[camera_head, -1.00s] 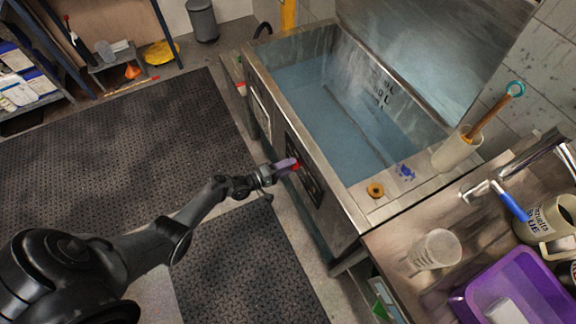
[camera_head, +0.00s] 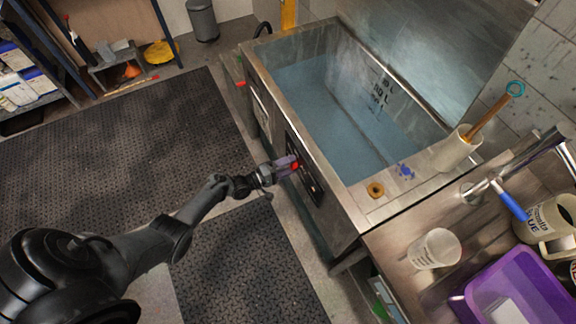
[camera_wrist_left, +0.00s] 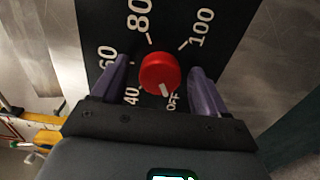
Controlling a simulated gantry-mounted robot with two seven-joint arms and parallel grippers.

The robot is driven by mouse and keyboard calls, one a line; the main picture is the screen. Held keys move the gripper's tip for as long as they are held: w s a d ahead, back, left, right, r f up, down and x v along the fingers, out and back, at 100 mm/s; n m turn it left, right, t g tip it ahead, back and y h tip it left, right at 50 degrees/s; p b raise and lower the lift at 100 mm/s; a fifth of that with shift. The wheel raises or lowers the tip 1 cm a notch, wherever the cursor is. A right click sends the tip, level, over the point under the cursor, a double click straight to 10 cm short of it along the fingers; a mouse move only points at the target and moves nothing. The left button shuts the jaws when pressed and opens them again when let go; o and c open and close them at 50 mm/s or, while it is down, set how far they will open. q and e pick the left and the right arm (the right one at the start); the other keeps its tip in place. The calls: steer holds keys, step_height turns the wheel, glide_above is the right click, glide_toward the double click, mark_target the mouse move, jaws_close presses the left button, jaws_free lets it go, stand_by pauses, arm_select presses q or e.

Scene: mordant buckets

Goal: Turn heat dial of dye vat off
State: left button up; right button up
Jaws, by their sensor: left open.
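The dye vat (camera_head: 349,196) is a steel tank filled with blue liquid, with a dark control panel (camera_head: 308,182) on its front. The red heat dial (camera_head: 295,166) sits on that panel. In the left wrist view the dial (camera_wrist_left: 160,73) has a white mark at its lower edge, pointing toward the OFF label (camera_wrist_left: 173,101). My left gripper (camera_head: 287,165) is at the panel. In the wrist view its purple fingers (camera_wrist_left: 160,88) stand open on either side of the dial, with a gap showing on both sides. My right gripper is not in view.
A white holder (camera_head: 456,150) and a brass ring (camera_head: 375,190) sit on the vat's rim. Black floor mats (camera_head: 110,150) lie clear at left.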

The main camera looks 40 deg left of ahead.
arm_select(q)
steer(key=shift+s, duration=0.1)
steer(key=p+v, duration=0.1)
steer(key=v, duration=0.9)
steer(key=shift+s+a+p, duration=0.15)
steer(key=shift+s+p, duration=0.15)
steer(key=shift+p, duration=0.1)
